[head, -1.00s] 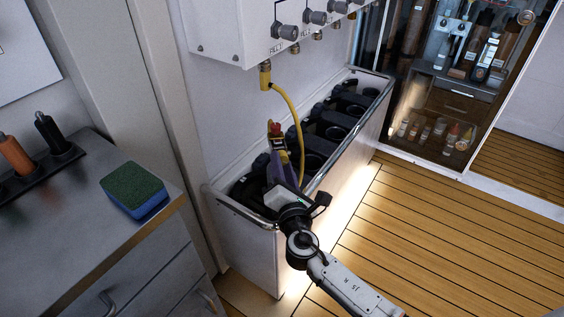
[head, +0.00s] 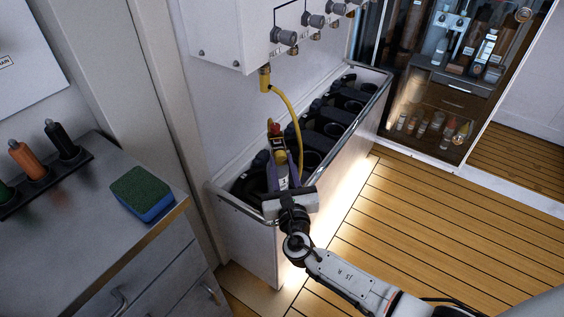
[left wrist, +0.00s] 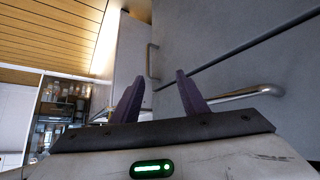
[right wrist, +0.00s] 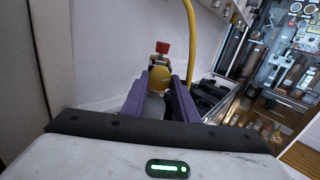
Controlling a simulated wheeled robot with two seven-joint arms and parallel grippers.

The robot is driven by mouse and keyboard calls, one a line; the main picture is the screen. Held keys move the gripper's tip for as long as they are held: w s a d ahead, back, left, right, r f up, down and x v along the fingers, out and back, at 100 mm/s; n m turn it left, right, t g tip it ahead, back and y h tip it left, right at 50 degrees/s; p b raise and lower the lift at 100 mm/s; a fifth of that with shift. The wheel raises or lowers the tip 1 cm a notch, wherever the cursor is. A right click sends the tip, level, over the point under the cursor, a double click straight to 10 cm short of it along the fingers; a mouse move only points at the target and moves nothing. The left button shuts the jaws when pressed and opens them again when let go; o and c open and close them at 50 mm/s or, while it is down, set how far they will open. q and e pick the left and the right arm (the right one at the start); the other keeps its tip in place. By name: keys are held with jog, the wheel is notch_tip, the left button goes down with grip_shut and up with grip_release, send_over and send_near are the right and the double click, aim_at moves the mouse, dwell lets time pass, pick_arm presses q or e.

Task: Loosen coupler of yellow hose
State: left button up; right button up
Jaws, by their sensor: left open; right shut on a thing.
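The yellow hose (head: 293,108) hangs from a yellow-brass coupler (head: 264,78) under the white panel (head: 232,30). It curves down into the rack beside my right gripper (head: 283,160). It also shows in the right wrist view (right wrist: 191,40), where its lower end is hidden behind a finger. My right gripper's purple fingers are shut on a grey bottle (right wrist: 154,107) with a yellow top (right wrist: 160,78) and a red knob (right wrist: 162,48). The bottle stands upright at the rack's near end. My left gripper (left wrist: 155,85) is open and empty, outside the head view.
The white rack (head: 252,228) with a metal rail holds several dark containers. A drawer handle (left wrist: 240,96) is near my left gripper. The wooden floor (head: 400,220) at right is clear.

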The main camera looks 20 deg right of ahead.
jog(key=shift+d+n+p, duration=0.1)
jog(key=shift+n+p, duration=0.25)
jog(key=shift+n, duration=0.75)
jog(key=o, duration=1.1)
jog(key=shift+c, duration=0.2)
jog(key=s+a, duration=0.1)
jog(key=s, duration=0.9)
jog(key=shift+a+p, duration=0.3)
jog(key=shift+a, duration=0.05)
jog(key=shift+s, duration=0.1)
